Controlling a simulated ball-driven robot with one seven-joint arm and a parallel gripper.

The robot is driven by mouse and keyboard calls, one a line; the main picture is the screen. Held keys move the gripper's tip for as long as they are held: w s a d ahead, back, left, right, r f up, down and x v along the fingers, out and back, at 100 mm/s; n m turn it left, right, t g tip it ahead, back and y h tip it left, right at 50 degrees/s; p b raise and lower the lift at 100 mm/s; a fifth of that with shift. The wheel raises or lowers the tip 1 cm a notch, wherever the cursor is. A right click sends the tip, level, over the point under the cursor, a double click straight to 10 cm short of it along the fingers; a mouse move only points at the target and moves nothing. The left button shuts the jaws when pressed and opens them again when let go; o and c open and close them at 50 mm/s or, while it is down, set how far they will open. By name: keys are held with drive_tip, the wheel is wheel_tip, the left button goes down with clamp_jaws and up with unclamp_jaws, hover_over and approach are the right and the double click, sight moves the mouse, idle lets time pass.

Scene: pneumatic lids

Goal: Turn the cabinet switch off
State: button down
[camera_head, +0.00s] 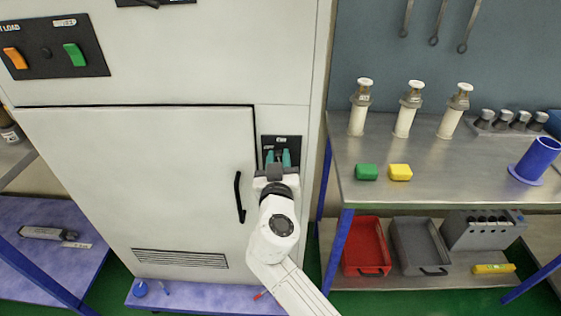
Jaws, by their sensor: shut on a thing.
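A light grey cabinet (170,180) fills the left and middle of the view. A small dark switch panel (291,140) is set in its front, right of the closed door. My gripper (277,157) is at this panel, its teal fingers closed on the cabinet switch. The switch itself is mostly hidden between the fingers, and I cannot tell its position. My white arm reaches up to it from the bottom.
The cabinet door has a black handle (239,197) left of my arm. A dark panel (52,50) with orange and green rockers is at the upper left. A metal workbench (450,170) at the right carries white cylinders, a green block (366,172) and a yellow block (400,172).

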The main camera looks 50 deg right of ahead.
drive_tip(key=shift+w+a+f+n, duration=0.25)
drive_tip(key=shift+f+n, duration=0.35)
drive_tip(key=shift+n, duration=2.05)
drive_tip(key=shift+w+a+f+n, duration=0.25)
drive_tip(key=shift+f+n, duration=0.4)
drive_tip(key=shift+n, duration=2.05)
drive_tip(key=shift+w+a+f+n, duration=0.1)
drive_tip(key=shift+w+f+n, duration=0.35)
drive_tip(key=shift+n, duration=2.2)
drive_tip(key=shift+s+f, duration=0.15)
drive_tip(key=shift+f, duration=0.05)
drive_tip(key=c, duration=1.2)
unclamp_jaws()
drive_tip(key=shift+o, duration=0.9)
drive_tip(key=shift+r, duration=0.25)
drive_tip(key=shift+a, duration=0.15)
